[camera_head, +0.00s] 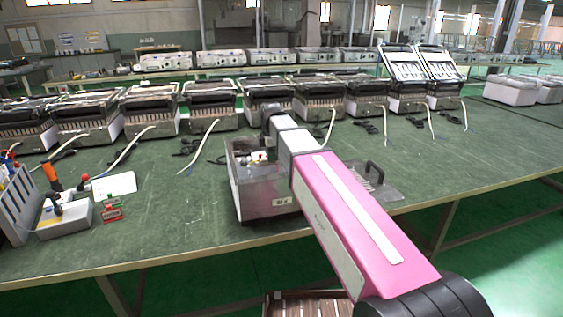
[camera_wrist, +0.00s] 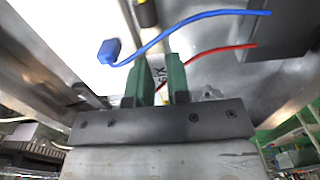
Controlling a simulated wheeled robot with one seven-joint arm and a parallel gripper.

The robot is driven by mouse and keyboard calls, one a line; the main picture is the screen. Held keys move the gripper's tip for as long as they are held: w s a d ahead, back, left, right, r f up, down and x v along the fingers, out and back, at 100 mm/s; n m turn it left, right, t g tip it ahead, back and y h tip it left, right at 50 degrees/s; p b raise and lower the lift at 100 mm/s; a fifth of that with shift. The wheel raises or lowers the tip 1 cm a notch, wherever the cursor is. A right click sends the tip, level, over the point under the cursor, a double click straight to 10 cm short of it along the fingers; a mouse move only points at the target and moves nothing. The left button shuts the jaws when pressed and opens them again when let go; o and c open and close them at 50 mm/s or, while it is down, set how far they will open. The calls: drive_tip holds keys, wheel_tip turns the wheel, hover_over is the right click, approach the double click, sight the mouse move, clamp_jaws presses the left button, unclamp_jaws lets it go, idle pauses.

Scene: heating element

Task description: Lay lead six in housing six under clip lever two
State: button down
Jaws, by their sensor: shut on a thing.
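In the wrist view my gripper (camera_wrist: 158,76) has two green fingers with a narrow gap between them. A red lead (camera_wrist: 222,49) runs from a dark block at the right to the fingers, and a short red piece shows between them. It appears to be gripped. A blue lead (camera_wrist: 195,17) with a blue end piece (camera_wrist: 110,51) passes beyond the fingers, apart from them. A label reading SIX, turned over, shows behind the fingers. In the head view the open metal housing (camera_head: 262,198) stands mid-table. My arm hides the gripper and part of its inside. I cannot identify clip lever two.
Several appliances with pale cords stand along the back of the green table (camera_head: 440,170). A grey plate with a black handle (camera_head: 374,170) lies right of the housing. A white box (camera_head: 65,219), a red-and-green item (camera_head: 112,210) and tools are at the left.

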drive_tip(key=shift+f, duration=0.75)
drive_tip(key=shift+d, duration=0.1)
drive_tip(key=d, duration=0.1)
drive_tip(key=w+d, duration=0.1)
drive_tip(key=d, duration=0.1)
drive_tip(key=shift+d, duration=0.1)
drive_tip(key=shift+d+f, duration=0.3)
drive_tip(key=shift+a+f, duration=0.1)
drive_tip(key=shift+f, duration=0.25)
drive_tip(key=shift+f, duration=0.1)
drive_tip(key=c, duration=1.1)
unclamp_jaws()
